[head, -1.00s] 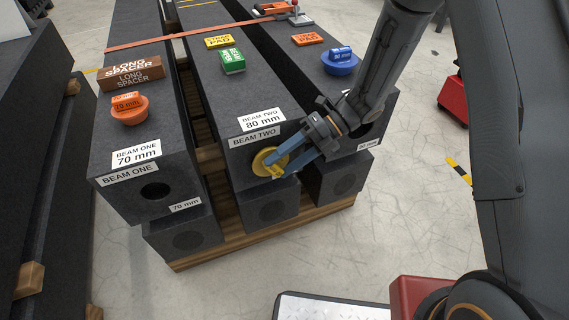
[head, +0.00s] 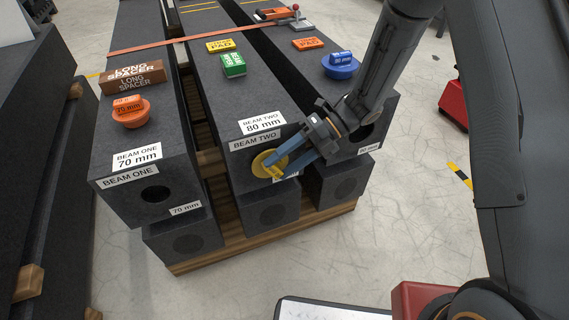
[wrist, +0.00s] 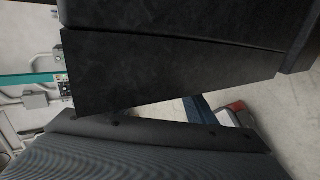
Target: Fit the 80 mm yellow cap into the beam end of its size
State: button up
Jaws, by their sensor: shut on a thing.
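The yellow cap (head: 266,164) is at the end face of beam two (head: 237,166), below the labels "BEAM TWO" and "80 mm". It covers the place of the bore, so the bore is hidden. I cannot tell how deep the cap sits. My gripper (head: 283,164) is shut on the yellow cap from the right, its blue fingers at the cap's front. The wrist view shows dark surfaces and a bit of blue, and the cap is not visible there.
Beam one (head: 125,205), marked 70 mm, has an open bore (head: 155,194). An orange cap (head: 131,112), a long spacer (head: 132,76), a green block (head: 233,65), a yellow pad (head: 221,46) and a blue cap (head: 341,66) lie on the beams. An orange strap (head: 150,49) crosses them.

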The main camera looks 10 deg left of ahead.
jog(key=shift+w+a+r, duration=0.2)
jog(key=shift+w+a, duration=0.2)
jog(key=shift+w, duration=0.15)
jog(key=shift+s+d, duration=0.1)
jog(key=shift+s, duration=0.1)
jog(key=shift+s+d+f+p, duration=0.1)
jog(key=shift+s+p, duration=0.05)
jog(key=shift+p, duration=0.25)
jog(key=shift+d+f, duration=0.15)
jog(key=shift+d, duration=0.05)
dwell(1.0)
jog(key=shift+w+a, duration=0.3)
jog(key=shift+w, duration=0.1)
dwell(0.3)
jog(key=shift+s+p, duration=0.3)
jog(key=shift+p, duration=0.05)
jog(key=shift+s+d, duration=0.15)
dwell(0.4)
